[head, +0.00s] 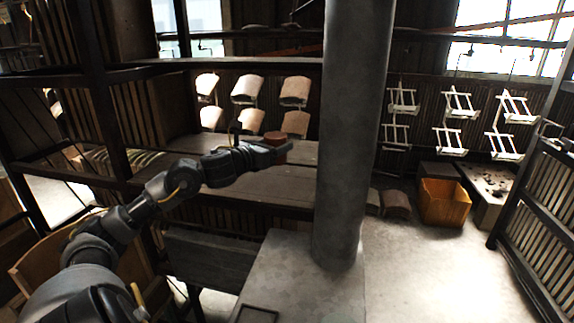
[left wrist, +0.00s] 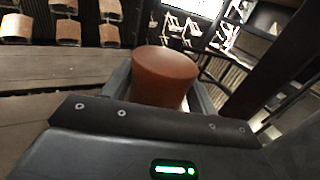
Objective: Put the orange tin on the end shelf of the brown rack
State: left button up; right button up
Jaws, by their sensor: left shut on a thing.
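The orange tin (head: 275,139) is a small brown-orange cylinder. My left gripper (head: 279,150) is shut on it and holds it over or close above the wooden shelf boards. In the left wrist view the tin (left wrist: 165,75) stands between the two fingers, its round top showing and its lower part hidden by the gripper body. The dark brown rack (head: 240,189) has wide plank shelves behind and below the gripper. I cannot tell whether the tin touches a board. My right gripper is not in view.
Curved tiles (head: 295,91) and white frames (head: 457,104) hang at the back. An orange crate (head: 443,203) stands on the floor at the right. A slatted dark gate (head: 545,215) stands at the far right.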

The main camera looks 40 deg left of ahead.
pick_arm(q)
jog(key=w+f, duration=0.2)
jog(key=w+a+f+p, duration=0.1)
jog(key=w, duration=0.1)
jog(key=w+a+f+p, duration=0.1)
jog(key=w+f, duration=0.1)
jog(key=shift+w+f, duration=0.2)
jog(key=shift+f, duration=0.15)
jog(key=shift+w+f, duration=0.1)
jog(key=shift+f, duration=0.2)
jog(key=f+p, duration=0.2)
jog(key=f, duration=0.1)
jog(key=shift+w+a, duration=0.1)
jog(key=shift+w, duration=0.2)
jog(key=shift+f, duration=0.3)
jog(key=shift+f, duration=0.2)
jog(key=o, duration=1.2)
jog(key=shift+s, duration=0.1)
jog(key=shift+c, duration=0.2)
